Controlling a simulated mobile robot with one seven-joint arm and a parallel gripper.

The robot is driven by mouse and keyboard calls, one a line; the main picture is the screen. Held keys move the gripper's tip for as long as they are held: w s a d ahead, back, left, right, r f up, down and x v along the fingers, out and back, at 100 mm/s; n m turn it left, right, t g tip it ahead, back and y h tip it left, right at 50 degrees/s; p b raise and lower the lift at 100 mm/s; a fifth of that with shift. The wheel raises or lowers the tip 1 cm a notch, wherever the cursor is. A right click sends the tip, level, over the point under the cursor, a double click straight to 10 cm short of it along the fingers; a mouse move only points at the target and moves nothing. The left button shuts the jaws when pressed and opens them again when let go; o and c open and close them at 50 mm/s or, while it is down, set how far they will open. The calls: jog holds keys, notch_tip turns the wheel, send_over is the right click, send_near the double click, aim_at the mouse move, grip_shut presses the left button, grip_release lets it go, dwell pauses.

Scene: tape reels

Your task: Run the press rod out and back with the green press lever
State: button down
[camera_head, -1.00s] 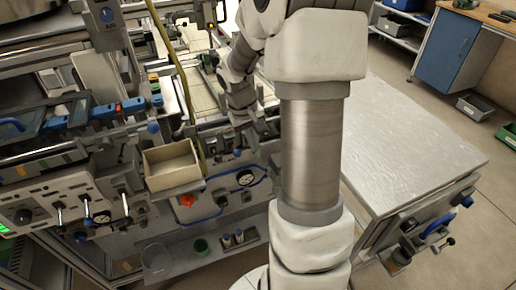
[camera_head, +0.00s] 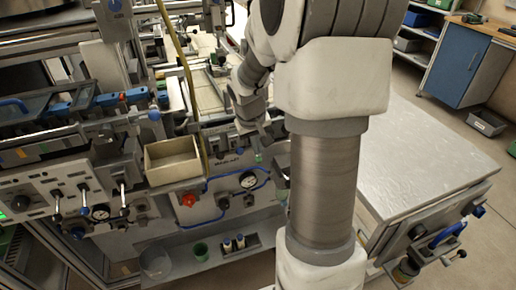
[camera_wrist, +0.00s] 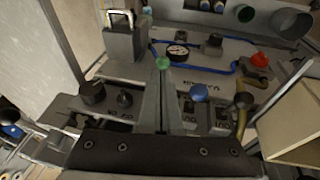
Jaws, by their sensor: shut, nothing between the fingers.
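The green press lever's round green knob (camera_wrist: 163,62) shows in the wrist view just beyond my fingertips. I cannot tell whether they touch it. A small green spot that looks like the same knob (camera_head: 258,157) shows in the head view, just below my gripper (camera_head: 262,138). My gripper is shut and empty, its two fingers (camera_wrist: 167,76) together and pointing toward the panel. The lever's shaft is hidden behind the fingers. I cannot make out the press rod in either view.
A beige open box (camera_head: 172,160) stands left of my gripper. The panel around the lever carries a gauge (camera_wrist: 177,50), a red knob (camera_wrist: 259,59), a blue knob (camera_wrist: 198,92), black knobs (camera_wrist: 92,92) and a blue hose. A pale-topped table (camera_head: 425,150) stands to the right.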

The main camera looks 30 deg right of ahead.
jog(key=shift+r, duration=0.1)
jog(key=shift+r+p, duration=0.65)
jog(key=shift+r, duration=0.15)
